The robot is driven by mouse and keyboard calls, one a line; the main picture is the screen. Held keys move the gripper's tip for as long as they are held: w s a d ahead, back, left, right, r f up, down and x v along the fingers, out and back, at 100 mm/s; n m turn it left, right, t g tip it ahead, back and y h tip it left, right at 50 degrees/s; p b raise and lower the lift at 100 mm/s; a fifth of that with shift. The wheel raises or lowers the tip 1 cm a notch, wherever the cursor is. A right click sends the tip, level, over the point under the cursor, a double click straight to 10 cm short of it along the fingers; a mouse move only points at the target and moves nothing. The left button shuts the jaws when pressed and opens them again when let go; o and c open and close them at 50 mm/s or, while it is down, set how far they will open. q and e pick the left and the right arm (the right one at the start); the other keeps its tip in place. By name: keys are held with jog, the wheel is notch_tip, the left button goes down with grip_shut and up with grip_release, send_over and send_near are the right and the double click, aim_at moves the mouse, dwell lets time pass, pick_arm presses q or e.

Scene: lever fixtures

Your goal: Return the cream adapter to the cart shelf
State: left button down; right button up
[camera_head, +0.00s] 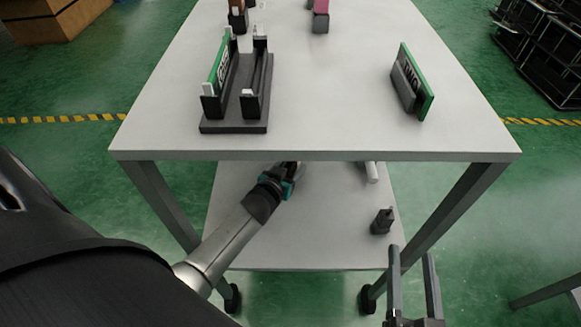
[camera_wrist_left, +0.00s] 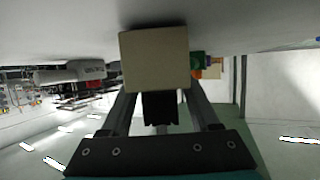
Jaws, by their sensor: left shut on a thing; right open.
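The cream adapter (camera_wrist_left: 155,60) is a blocky cream piece between the fingers of my left gripper (camera_wrist_left: 160,93) in the left wrist view. It is close to a pale grey surface at the top of that picture; I cannot tell whether they touch. In the head view my left gripper (camera_head: 288,175) reaches under the cart's top, over the lower cart shelf (camera_head: 310,235). The tabletop edge hides its fingertips and the adapter there. My right gripper (camera_head: 411,252) is open and empty, in front of the cart at the lower right.
On the lower shelf are a dark small fixture (camera_head: 382,221) and a pale cylinder (camera_head: 372,172). The cart top (camera_head: 330,130) carries a black slotted holder (camera_head: 235,105) with a green board, a second green board (camera_head: 412,82), and a pink-and-dark piece (camera_head: 320,18). Cart legs flank the shelf.

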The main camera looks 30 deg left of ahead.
pick_arm(q)
jog(key=shift+f, duration=0.15)
jog(key=shift+c, duration=0.6)
grip_release()
